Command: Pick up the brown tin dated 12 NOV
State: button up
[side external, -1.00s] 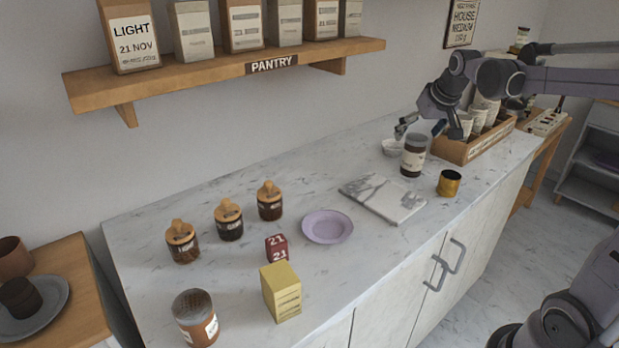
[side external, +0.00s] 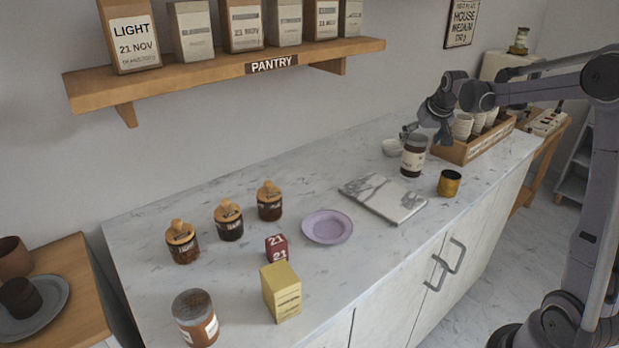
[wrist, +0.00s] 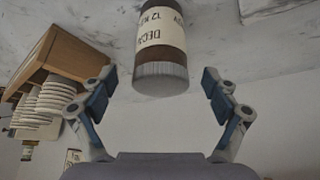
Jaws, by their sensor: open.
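The brown tin dated 12 NOV (side external: 413,157) stands upright on the marble counter, with a grey lid and a cream label. In the wrist view this tin (wrist: 161,45) appears upside down, and its label reads DECA and 12 NOV. My gripper (wrist: 157,82) is open, with its blue-padded fingers either side of the tin's lid end in the picture and clear space between. I see no contact.
A wooden crate of cups (side external: 487,146) stands close on the right. Another brown tin (side external: 195,318) stands at the front left. The pantry shelf (side external: 220,66) is at upper left.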

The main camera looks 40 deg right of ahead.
jog(key=shift+x, duration=1.9)
jog(key=c, duration=1.5)
jog(key=shift+r, duration=0.1)
jog(key=shift+c, duration=0.2)
